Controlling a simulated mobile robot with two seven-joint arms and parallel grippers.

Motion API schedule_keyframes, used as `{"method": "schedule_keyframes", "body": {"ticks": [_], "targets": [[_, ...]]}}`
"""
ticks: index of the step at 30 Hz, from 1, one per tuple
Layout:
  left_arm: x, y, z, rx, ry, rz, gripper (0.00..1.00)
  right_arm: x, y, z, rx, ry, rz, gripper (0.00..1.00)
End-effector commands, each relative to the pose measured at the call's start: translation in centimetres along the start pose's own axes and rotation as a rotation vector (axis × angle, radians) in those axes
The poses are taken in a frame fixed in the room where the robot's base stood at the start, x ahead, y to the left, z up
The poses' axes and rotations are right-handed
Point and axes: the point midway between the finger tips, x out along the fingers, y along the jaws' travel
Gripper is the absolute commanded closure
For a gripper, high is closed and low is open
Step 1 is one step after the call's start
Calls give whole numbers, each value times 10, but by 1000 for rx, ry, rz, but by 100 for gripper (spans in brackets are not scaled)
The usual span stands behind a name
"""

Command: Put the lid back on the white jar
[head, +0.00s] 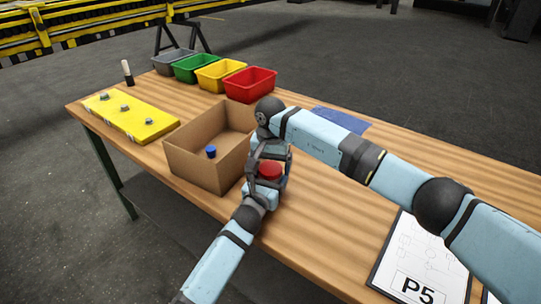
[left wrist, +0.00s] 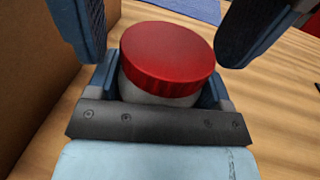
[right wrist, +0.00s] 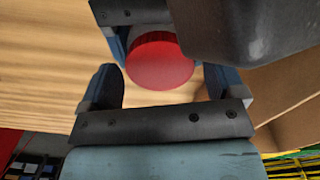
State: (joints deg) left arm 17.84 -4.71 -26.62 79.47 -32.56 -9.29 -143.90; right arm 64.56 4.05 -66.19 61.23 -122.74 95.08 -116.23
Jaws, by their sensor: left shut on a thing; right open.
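The white jar (left wrist: 150,95) is held upright in my left gripper (left wrist: 160,88), whose fingers are shut around its body. The red lid (left wrist: 168,55) sits on top of the jar, covering its mouth; I cannot tell whether it is fully seated. The lid also shows in the head view (head: 270,170) and the right wrist view (right wrist: 160,62). My right gripper (right wrist: 160,92) is open and empty just above the lid, its fingers apart from it on either side. The jar's base is hidden.
An open cardboard box (head: 190,172) with a blue-capped item (head: 211,151) stands close left of the grippers. Behind are grey, green, yellow and red bins (head: 250,83), and a yellow board (head: 130,116) lies left.

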Motion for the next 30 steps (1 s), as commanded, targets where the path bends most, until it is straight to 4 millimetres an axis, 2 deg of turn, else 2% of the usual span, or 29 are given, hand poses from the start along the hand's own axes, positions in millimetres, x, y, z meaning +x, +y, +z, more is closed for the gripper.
{"method": "schedule_keyframes", "body": {"ticks": [10,15,17,24,30], "targets": [[0,0,0,0,0,0,93,4,0,0,0,0,0,12],[0,0,0,0,0,0,93,4,0,0,0,0,0,51],[0,0,0,0,0,0,93,3,0,0,0,0,0,61],[0,0,0,0,0,0,93,3,0,0,35,0,0,62],[0,0,0,0,0,0,93,3,0,0,331,1,1,62]]}}
